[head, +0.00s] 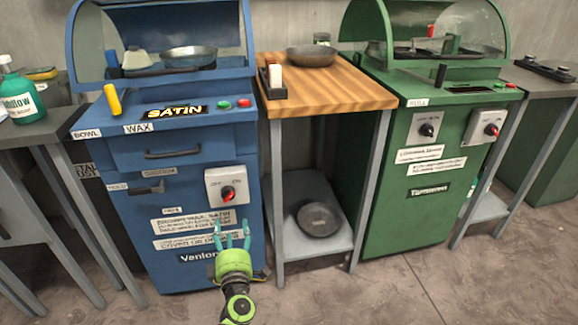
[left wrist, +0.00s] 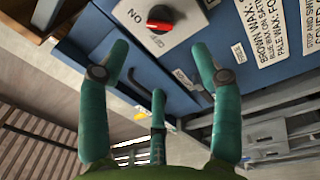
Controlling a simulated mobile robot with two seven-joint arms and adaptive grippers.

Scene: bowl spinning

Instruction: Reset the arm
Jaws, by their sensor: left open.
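My left gripper (head: 232,236) is low in front of the blue machine (head: 200,140), below its red rotary switch (head: 228,194) on a white plate. Its teal fingers are spread and empty. In the left wrist view the open fingers (left wrist: 158,80) point up toward the blue front panel, with the red switch (left wrist: 160,18) above and between the fingertips. No contact between the fingers and the switch is visible. My right gripper is not in either view.
A wooden-topped table (head: 335,85) with a dark bowl (head: 311,55) stands between the blue machine and a green machine (head: 400,190). A grey side table (head: 40,130) with a green bottle (head: 20,95) is at the left. The floor (head: 400,290) in front is clear.

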